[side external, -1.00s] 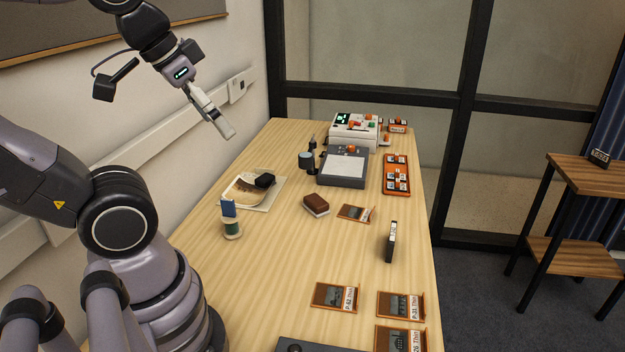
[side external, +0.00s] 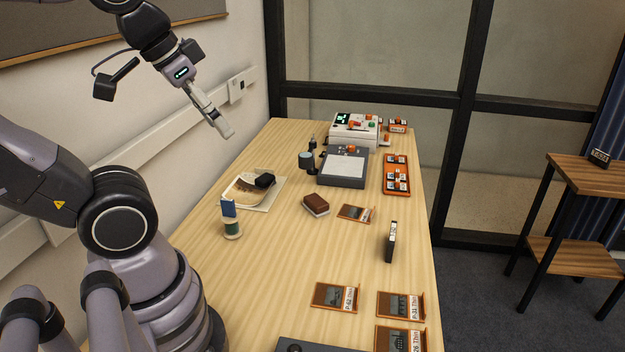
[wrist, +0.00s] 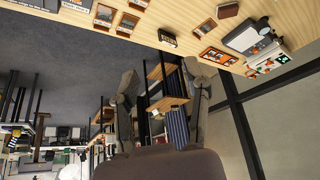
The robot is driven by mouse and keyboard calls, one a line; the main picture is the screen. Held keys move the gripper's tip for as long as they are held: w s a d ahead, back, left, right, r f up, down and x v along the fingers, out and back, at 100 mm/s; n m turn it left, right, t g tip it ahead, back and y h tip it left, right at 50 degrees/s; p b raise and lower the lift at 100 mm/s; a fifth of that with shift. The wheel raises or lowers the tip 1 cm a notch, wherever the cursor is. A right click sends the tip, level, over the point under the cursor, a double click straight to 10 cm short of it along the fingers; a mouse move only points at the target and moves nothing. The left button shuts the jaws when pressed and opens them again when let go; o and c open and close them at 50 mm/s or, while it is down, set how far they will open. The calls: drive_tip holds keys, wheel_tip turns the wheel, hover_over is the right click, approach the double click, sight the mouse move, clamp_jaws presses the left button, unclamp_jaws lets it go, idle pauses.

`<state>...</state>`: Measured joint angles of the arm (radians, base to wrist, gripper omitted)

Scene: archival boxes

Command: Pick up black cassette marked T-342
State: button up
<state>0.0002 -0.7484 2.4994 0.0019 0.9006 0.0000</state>
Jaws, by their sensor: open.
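A slim black cassette (side external: 389,246) with a white label strip stands upright on the right side of the table. It also shows near the top of the wrist view (wrist: 167,39); its marking is too small to read for sure. Another small black labelled item (side external: 599,158) sits on the side shelf at the far right; its text is also unclear. My gripper (side external: 224,128) is up in the air at the left near the wall, well away from both. In the wrist view its fingers (wrist: 163,95) are apart with nothing held between them.
Several orange-brown labelled holders (side external: 335,296) lie at the table's front right.

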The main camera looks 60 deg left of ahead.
drive_tip(key=w+a+f+m+g+y, duration=0.4)
drive_tip(key=w+a+m+g+y, duration=0.15)
drive_tip(key=w, duration=0.55)
drive_tip(key=m+t+y, duration=0.9)
drive_tip(key=m+t, duration=0.1)
drive_tip(key=m, duration=0.8)
hover_over(393, 229)
drive_tip(key=s+d, duration=0.1)
drive_tip(key=s, duration=0.5)
wheel_tip(393, 229, down, 26)
drive_tip(key=d+f+m+t+h, duration=0.1)
drive_tip(key=f, duration=0.1)
drive_tip(key=d+f+m+t, duration=0.1)
drive_tip(key=f+m, duration=0.1)
drive_tip(key=f, duration=0.1)
drive_tip(key=d+f+m+t+h, duration=0.1)
drive_tip(key=f, duration=0.2)
drive_tip(key=shift+w+d+f+t+h, duration=0.15)
drive_tip(key=shift+d+f+t+h, duration=0.1)
drive_tip(key=shift+d+h, duration=0.15)
drive_tip(key=shift+w+a+f+m, duration=0.1)
drive_tip(key=shift+w+a+m, duration=0.05)
drive_tip(key=shift+m, duration=0.1)
drive_tip(key=x, duration=0.7)
drive_tip(key=shift+r, duration=0.35)
clamp_jaws()
